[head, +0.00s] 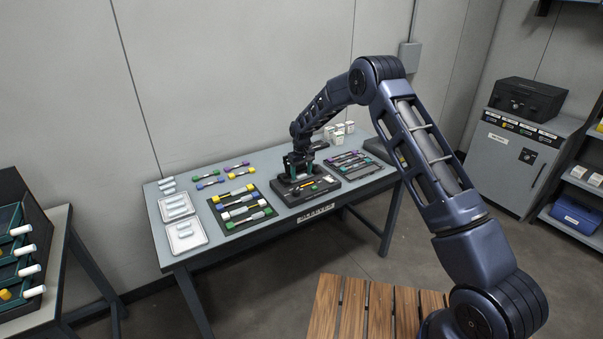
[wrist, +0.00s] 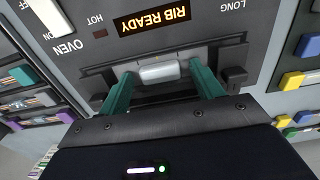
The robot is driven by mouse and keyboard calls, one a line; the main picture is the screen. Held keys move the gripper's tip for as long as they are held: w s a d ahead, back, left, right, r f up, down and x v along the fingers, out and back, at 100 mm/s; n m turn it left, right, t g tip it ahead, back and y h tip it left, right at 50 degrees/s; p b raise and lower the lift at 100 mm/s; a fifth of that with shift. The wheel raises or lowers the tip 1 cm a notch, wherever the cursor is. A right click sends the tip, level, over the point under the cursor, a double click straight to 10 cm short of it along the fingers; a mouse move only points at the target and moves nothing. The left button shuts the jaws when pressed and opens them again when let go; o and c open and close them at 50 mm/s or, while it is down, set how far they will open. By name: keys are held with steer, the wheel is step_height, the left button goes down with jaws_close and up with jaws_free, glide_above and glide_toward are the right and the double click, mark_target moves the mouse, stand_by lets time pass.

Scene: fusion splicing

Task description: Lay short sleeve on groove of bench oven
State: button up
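The bench oven (head: 306,190) is a dark box on the grey bench. In the wrist view its panel (wrist: 245,30) fills the top, upside down, with a lit "RIB READY" display. A short pale silvery sleeve (wrist: 159,73) lies level along the oven's dark groove (wrist: 153,92), seemingly resting in it; its underside is hidden. My gripper (head: 298,174) is low over the oven. Its two green fingers (wrist: 163,70) stand apart, one beyond each end of the sleeve. A narrow gap shows at the right end; contact at the left end is unclear.
Left of the oven, a dark rack (head: 227,224) holds yellow, green and blue-ended pieces. Right of it is another rack (head: 335,167) with purple-ended pieces. White trays (head: 187,246) with pale sleeves lie at the bench's left end. Small white boxes (head: 338,135) stand behind.

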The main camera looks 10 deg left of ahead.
mark_target(302, 175)
step_height(302, 175, up, 12)
steer(key=shift+r, duration=0.2)
stand_by(0.5)
steer(key=s+d+r+m+t, duration=0.1)
steer(key=s+d+r+m, duration=0.1)
steer(key=d+r, duration=1.35)
steer(key=s+d+r+m+t, duration=0.1)
steer(key=s+d+r, duration=0.35)
steer(key=d, duration=0.35)
steer(key=s+d+r+m, duration=0.1)
steer(key=s+d+r, duration=0.3)
steer(key=d+r, duration=0.3)
steer(key=s+d+r+m+t, duration=0.1)
steer(key=s+d+r+m, duration=0.2)
steer(key=s+d, duration=1.3)
steer(key=s+d+f+m, duration=0.1)
steer(key=s+d+f, duration=0.1)
steer(key=s, duration=0.6)
steer(key=s+d+f+m+t, duration=0.1)
steer(key=s+d, duration=0.3)
steer(key=s, duration=0.4)
steer(key=shift+d+f+t, duration=0.3)
steer(key=shift+d+f, duration=0.1)
steer(key=shift+f, duration=0.45)
